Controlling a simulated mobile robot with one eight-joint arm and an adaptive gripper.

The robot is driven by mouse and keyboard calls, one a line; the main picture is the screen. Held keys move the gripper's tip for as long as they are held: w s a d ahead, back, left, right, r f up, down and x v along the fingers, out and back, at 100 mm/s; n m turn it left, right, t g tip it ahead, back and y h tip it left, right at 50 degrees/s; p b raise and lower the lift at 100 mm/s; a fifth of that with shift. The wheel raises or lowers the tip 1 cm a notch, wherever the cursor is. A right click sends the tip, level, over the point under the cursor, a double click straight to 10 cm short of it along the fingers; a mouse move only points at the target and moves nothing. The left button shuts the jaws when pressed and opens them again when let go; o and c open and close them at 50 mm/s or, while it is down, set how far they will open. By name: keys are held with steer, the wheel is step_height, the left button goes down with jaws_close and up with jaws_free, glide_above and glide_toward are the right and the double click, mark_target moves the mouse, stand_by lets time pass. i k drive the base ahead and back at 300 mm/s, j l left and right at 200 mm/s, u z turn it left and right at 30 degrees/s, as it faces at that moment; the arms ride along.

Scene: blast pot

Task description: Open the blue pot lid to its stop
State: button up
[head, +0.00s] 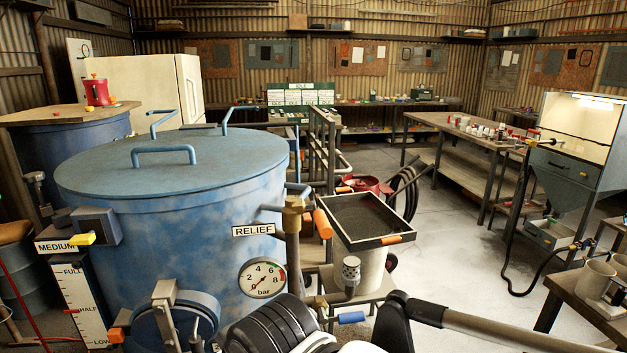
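The blue pot (190,240) stands at the left, large and round with a worn painted wall. Its flat blue lid (150,175) lies level on the rim and looks closed. A bar handle (163,150) rises from the near part of the lid, and two more blue bars (236,112) stand at its far edge. A small yellow-tipped latch block (95,228) sits on the pot's left wall. My gripper is not visible; dark arm-like parts cross the bottom of the picture, but no fingers show.
A RELIEF label (253,230), a bar gauge (262,278) and a brass valve with an orange handle (322,223) are at the pot's right side. A black-rimmed tray (387,238) stands beyond. Another blue drum (70,140) is behind left. Open floor (455,235) lies right.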

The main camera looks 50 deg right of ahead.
mark_target(193, 158)
steer(key=l, duration=1.1)
steer(key=i+l, duration=0.15)
steer(key=l, duration=2.05)
steer(key=i+l, duration=0.1)
steer(key=l, duration=0.25)
steer(key=i+l, duration=0.15)
steer(key=l, duration=0.15)
steer(key=i+l, duration=0.1)
steer(key=l, duration=0.25)
steer(key=i+j, duration=0.15)
steer(key=j, duration=0.15)
steer(key=i+j, duration=0.15)
steer(key=j, duration=0.15)
